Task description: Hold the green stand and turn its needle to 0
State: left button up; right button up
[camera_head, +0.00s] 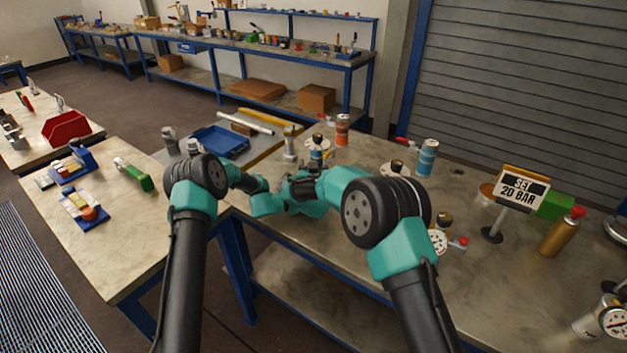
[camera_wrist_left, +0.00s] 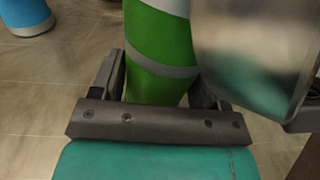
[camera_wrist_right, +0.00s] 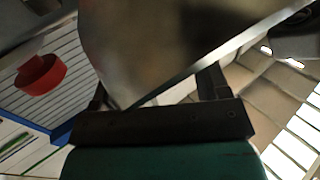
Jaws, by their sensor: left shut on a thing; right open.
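The green stand (camera_wrist_left: 168,50), a green cylinder with pale grey bands, stands between the fingers of my left gripper (camera_wrist_left: 155,80), which is shut on it. In the head view my arms hide this stand, and my two grippers are close together there. A large blurred metal surface (camera_wrist_left: 255,45) fills the upper right of the left wrist view. My right gripper (camera_wrist_right: 155,92) is open. A big, dark, rounded, blurred thing (camera_wrist_right: 165,45) fills the space between and beyond its fingers; I cannot tell whether they touch it. The needle and its dial face are not visible.
A blue stand (camera_head: 427,158) and an orange stand (camera_head: 342,130) are on the workbench (camera_head: 330,255). A sign reading "SET 20 BAR" (camera_head: 522,188), a brass bottle (camera_head: 561,235) and a gauge (camera_head: 612,320) are at the right. A blue tray (camera_head: 218,142) lies beyond my left arm.

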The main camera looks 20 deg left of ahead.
jog(key=v, duration=1.1)
jog(key=shift+r, duration=0.1)
dwell(1.1)
pick_arm(q)
jog(key=o, duration=0.9)
jog(key=v, duration=0.7)
jog(key=shift+a, duration=0.1)
jog(key=shift+s+a, duration=0.1)
jog(key=shift+s, duration=0.1)
pick_arm(e)
jog(key=shift+d, duration=0.1)
